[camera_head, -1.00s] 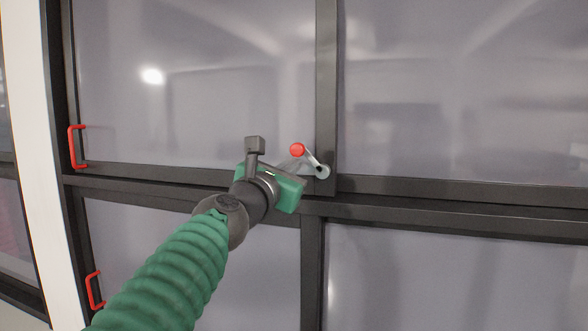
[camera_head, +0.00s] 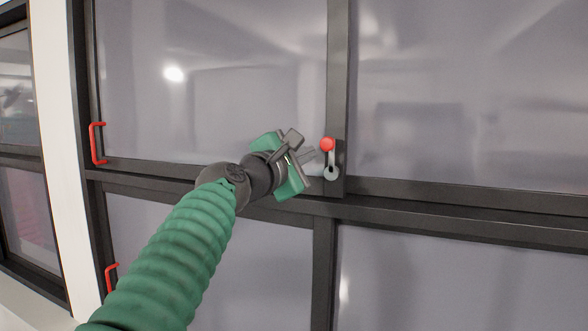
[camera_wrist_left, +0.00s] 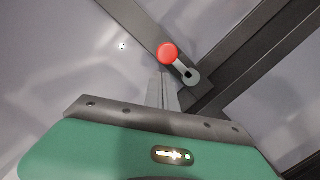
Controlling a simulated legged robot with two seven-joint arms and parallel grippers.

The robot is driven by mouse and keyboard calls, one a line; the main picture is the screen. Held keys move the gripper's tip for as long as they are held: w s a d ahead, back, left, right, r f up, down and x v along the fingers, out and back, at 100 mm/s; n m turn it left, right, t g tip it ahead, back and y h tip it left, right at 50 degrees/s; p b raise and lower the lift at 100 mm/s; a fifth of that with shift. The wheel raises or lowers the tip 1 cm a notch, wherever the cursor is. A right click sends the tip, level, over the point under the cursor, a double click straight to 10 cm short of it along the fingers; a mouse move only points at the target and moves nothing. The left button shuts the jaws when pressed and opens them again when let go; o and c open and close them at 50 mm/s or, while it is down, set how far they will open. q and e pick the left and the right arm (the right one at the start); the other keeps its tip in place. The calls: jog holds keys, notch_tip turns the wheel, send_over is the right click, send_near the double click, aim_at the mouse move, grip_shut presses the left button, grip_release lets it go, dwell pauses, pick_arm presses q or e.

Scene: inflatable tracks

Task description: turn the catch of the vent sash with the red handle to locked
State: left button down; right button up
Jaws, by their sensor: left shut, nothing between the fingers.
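The catch (camera_head: 331,161) sits on the dark frame at the lower right corner of the upper left sash. It has a grey lever with a red ball knob (camera_head: 327,144), which stands nearly straight up above its round pivot. The upper sash (camera_head: 220,110) has a red handle (camera_head: 97,143) at its left edge. My left gripper (camera_head: 311,154) is shut and empty, its fingertips just left of the lever. In the left wrist view the fingers (camera_wrist_left: 163,88) point at the red knob (camera_wrist_left: 168,53); I cannot tell whether they touch the lever. My right gripper is not in view.
A second red handle (camera_head: 110,278) is on the lower left sash. Dark frame bars (camera_head: 420,200) run across below the catch and up beside it. A white post (camera_head: 75,200) stands at the left. The glass right of the catch is clear.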

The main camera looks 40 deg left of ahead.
pick_arm(q)
jog(key=shift+w+d+r+m, duration=0.15)
jog(key=shift+d+m, duration=0.2)
jog(key=shift+d, duration=0.35)
jog(key=shift+w+d+r+m, duration=0.15)
jog(key=shift+d+m, duration=0.2)
jog(key=shift+d, duration=0.3)
jog(key=shift+s+a, duration=0.2)
jog(key=shift+s, duration=0.1)
